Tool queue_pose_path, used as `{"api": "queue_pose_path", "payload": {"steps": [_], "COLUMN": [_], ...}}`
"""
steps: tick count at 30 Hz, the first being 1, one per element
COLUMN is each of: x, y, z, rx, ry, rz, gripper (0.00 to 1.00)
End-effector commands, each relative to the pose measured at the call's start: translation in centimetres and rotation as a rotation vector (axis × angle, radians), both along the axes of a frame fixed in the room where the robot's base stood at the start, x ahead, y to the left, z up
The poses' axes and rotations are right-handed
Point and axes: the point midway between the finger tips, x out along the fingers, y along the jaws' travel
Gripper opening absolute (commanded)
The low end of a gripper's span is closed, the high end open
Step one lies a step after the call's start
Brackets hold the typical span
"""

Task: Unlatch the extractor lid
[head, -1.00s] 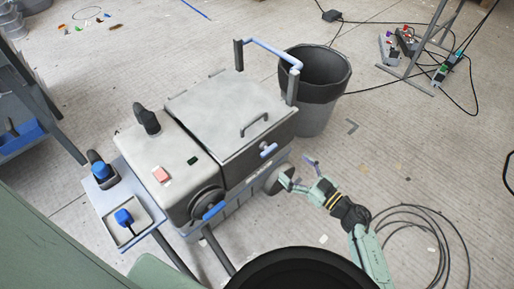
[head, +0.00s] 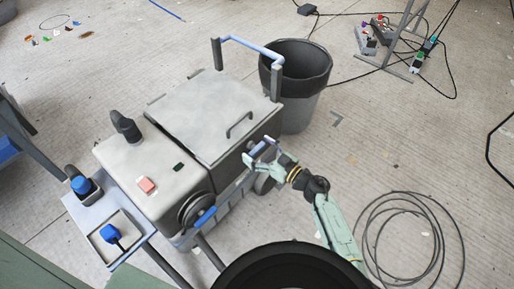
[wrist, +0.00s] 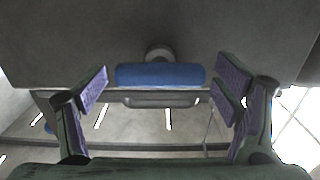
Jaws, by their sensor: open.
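The extractor (head: 150,170) is a grey machine with a flat square lid (head: 215,115), which looks closed. The lid carries a dark bar handle (head: 239,125). A blue latch bar (wrist: 160,74) on a round stub is at the centre of the wrist view, on a grey face. My gripper (head: 262,150) is at the extractor's front below the lid edge and hides the latch in the head view.
A dark bin (head: 297,95) stands behind the extractor on the right, near a blue-topped push handle (head: 250,45). A side tray (head: 116,237) is at the left. Coiled cable (head: 405,235) lies on the floor at right. The floor between is clear.

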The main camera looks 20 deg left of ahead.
Motion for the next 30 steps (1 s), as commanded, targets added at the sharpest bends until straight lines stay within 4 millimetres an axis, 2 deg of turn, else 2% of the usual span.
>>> {"api": "queue_pose_path", "payload": {"steps": [11, 30], "x": [0.19, 0.19], "y": [0.54, 0.52], "z": [-0.03, -0.02], "rx": [0.0, 0.0], "ry": [0.001, 0.001], "rz": [-0.001, 0.0], "gripper": [0.83, 0.4]}}
